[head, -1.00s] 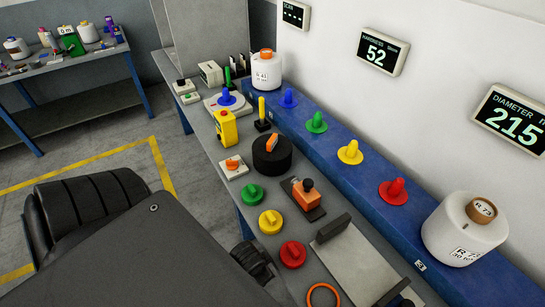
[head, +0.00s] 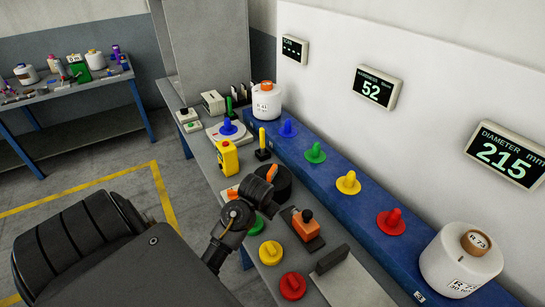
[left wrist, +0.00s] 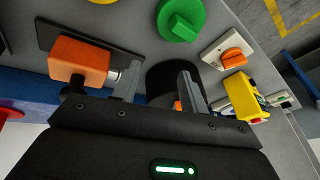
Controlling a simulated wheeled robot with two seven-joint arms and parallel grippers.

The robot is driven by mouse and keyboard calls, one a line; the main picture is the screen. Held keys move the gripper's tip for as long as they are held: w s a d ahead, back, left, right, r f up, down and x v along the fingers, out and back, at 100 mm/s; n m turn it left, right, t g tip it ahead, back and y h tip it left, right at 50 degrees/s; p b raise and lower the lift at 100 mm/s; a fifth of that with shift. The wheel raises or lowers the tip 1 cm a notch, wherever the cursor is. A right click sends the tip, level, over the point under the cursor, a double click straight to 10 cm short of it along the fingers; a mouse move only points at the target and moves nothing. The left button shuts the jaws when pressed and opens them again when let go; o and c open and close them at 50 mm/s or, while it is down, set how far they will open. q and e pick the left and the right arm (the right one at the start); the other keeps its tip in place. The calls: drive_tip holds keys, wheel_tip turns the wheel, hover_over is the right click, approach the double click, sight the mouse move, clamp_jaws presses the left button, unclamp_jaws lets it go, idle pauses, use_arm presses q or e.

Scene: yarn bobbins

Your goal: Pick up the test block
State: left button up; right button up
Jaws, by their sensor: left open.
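No label marks the test block; an orange piece (head: 271,173) on a round black drum (head: 284,183) may be it, but I cannot be sure. The drum also shows in the left wrist view (left wrist: 168,78), with a bit of orange (left wrist: 178,105) low between the fingers. My left gripper (left wrist: 160,74) is open, its two grey fingers apart over the drum with nothing visibly held. In the head view my left arm covers the drum's left side. My right gripper is not in view.
An orange block with a black knob (left wrist: 78,62) on a dark plate stands close beside the left finger. Near the drum are a green knob (left wrist: 180,18), an orange switch (left wrist: 233,57) and a yellow device (head: 228,158). A blue ledge (head: 330,185) with coloured pegs runs along the wall.

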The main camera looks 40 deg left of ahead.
sight(272, 169)
use_arm(q)
drive_tip(key=w+a+r+n+h, duration=0.1)
drive_tip(key=w+a+r+n, duration=0.2)
drive_tip(key=w+a+r, duration=0.8)
drive_tip(key=x, duration=0.2)
drive_tip(key=d+x, duration=0.1)
drive_tip(key=x, duration=0.4)
drive_tip(key=shift+w+d+f, duration=0.25)
drive_tip(key=shift+w, duration=0.2)
drive_tip(key=shift+t, duration=0.3)
drive_tip(key=shift+x, duration=2.65)
drive_tip(key=shift+d, duration=0.2)
clamp_jaws()
drive_tip(key=shift+r, duration=0.1)
